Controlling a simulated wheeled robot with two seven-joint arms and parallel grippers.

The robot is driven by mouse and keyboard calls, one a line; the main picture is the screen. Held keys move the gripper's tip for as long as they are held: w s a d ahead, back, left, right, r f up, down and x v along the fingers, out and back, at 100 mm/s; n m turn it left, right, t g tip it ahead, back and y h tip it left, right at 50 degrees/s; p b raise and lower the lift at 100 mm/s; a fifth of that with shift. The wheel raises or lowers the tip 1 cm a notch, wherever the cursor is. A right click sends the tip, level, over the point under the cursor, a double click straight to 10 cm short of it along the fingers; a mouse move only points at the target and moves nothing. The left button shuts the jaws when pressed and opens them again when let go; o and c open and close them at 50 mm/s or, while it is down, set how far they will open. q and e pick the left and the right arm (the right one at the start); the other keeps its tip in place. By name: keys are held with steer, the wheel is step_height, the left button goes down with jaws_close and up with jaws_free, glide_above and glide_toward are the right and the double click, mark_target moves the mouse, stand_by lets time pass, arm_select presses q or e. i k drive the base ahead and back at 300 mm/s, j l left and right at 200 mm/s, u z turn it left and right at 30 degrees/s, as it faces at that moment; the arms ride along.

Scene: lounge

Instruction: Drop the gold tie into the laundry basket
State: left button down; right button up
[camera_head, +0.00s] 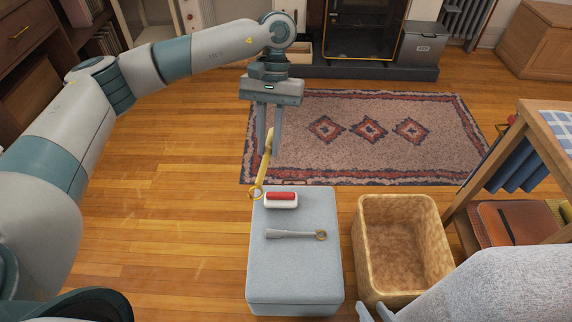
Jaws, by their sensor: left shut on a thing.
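The gold tie (263,172) hangs from my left gripper (268,142), which is shut on its upper end. The tie slants down to the left, and its curled lower end is by the back left corner of a grey ottoman. The laundry basket (359,245) is a tan, open box on the floor to the right of the ottoman; its inside looks empty. My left gripper is to the left of the basket and farther back. My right gripper (375,312) shows only partly at the bottom edge, in front of the basket, with its two fingertips apart.
The grey ottoman (292,285) carries a red-and-white brush-like item (281,199) and a grey-handled tool (295,234). A patterned rug (370,155) lies behind.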

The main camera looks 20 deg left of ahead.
mark_target(392, 260)
steer(key=k+j, duration=0.6)
steer(key=k+z, duration=0.1)
steer(key=z, duration=1.1)
